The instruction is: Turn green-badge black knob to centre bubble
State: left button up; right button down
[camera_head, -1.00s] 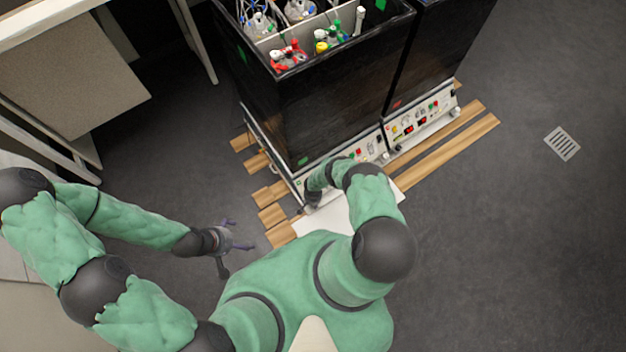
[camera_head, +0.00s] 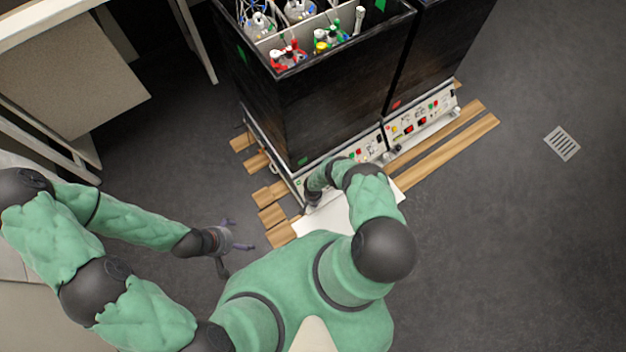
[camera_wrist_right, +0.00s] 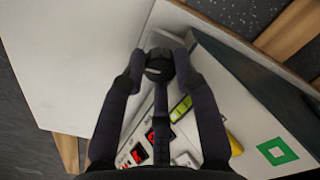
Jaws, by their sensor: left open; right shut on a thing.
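The black knob (camera_wrist_right: 159,66) sits between the fingertips of my right gripper (camera_wrist_right: 160,60), which is shut on it in the right wrist view. A yellow-green vial (camera_wrist_right: 181,108), apparently the level, lies just below the knob on the pale panel. Its bubble is too small to make out. A green square badge (camera_wrist_right: 277,151) is on the unit at lower right. In the head view the badge (camera_head: 303,161) is a small green mark on the near dark box, and my right arm hides the knob. My left gripper (camera_head: 235,241) is open and empty above the floor.
Red-lit switches (camera_wrist_right: 140,153) sit below the vial. A white board (camera_head: 312,222) lies beneath the right arm. The near black box (camera_head: 330,95) holds several bottles, with a second unit (camera_head: 437,60) to its right. Wooden slats (camera_head: 440,145) lie underneath.

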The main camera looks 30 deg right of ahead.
jog(key=n, duration=0.6)
jog(key=shift+s+a+f, duration=0.1)
jog(key=shift+s+a, duration=0.05)
jog(key=shift+s, duration=0.25)
jog(key=shift+n, duration=0.3)
jog(key=c, duration=1.2)
grip_release()
jog(key=shift+s, duration=0.1)
jog(key=shift+w, duration=0.25)
